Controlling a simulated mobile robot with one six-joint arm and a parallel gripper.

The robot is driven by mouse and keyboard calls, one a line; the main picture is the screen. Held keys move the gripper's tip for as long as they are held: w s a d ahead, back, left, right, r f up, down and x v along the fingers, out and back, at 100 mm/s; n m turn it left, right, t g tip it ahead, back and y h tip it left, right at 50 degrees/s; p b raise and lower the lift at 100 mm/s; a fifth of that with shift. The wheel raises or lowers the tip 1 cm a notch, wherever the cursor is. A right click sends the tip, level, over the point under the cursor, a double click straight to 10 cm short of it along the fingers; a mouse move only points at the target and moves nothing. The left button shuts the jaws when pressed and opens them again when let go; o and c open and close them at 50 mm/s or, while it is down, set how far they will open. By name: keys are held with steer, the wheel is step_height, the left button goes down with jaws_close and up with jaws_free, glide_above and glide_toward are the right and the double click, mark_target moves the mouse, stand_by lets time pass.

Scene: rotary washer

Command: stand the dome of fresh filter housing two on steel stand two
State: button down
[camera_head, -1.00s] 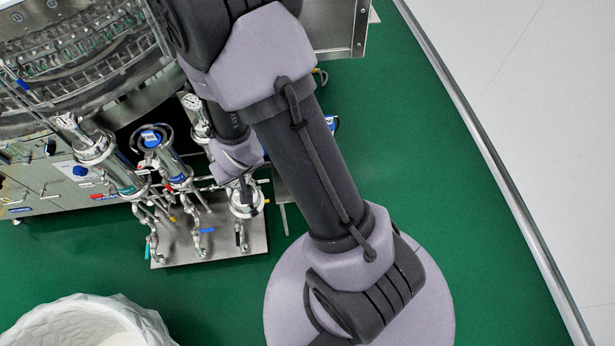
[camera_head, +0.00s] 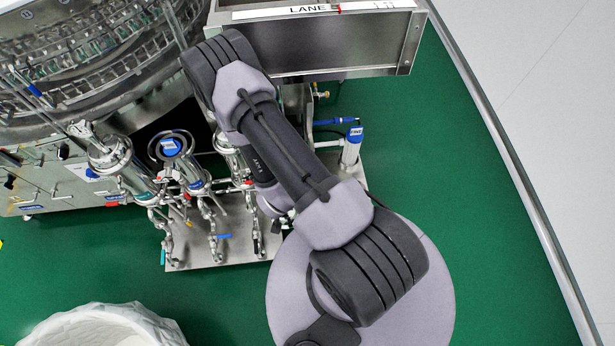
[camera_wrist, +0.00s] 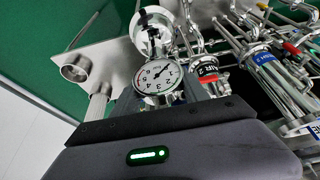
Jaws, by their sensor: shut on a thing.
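The dome of fresh filter housing two, with a round white pressure gauge (camera_wrist: 158,78), is at my gripper (camera_wrist: 160,98) in the wrist view. My gripper is shut on it; the dark jaws stand either side, and its body hides most of the dome. In the head view my arm covers the gripper and dome. An open round steel bowl (camera_wrist: 150,38) shows beyond the gauge. To the left, a steel plate (camera_wrist: 112,60) bears a short hollow steel cylinder (camera_wrist: 75,70) and a second upright cylinder (camera_wrist: 97,103). I cannot tell which is steel stand two.
Steel filter housings (camera_head: 112,158) with pipes and valves stand on a steel base plate (camera_head: 195,255). A blue-topped cylinder (camera_head: 351,148) stands right of my arm. The washer (camera_head: 75,75) and a lane tray (camera_head: 330,45) are behind. A white bin (camera_head: 95,325) is front left; green floor is clear right.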

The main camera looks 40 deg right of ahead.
steer(key=shift+w+d+f, duration=0.1)
steer(key=shift+w+d, duration=0.05)
steer(key=shift+w, duration=0.15)
steer(key=shift+w+d, duration=0.15)
steer(key=shift+d, duration=0.25)
steer(key=w+d+f+b, duration=0.2)
steer(key=d, duration=0.5)
steer(key=w+d+f+b, duration=0.2)
steer(key=d+f, duration=0.1)
steer(key=d, duration=0.4)
steer(key=shift+w+b, duration=0.2)
steer(key=shift+b, duration=0.2)
steer(key=c, duration=0.6)
jaws_free()
steer(key=shift+f, duration=0.1)
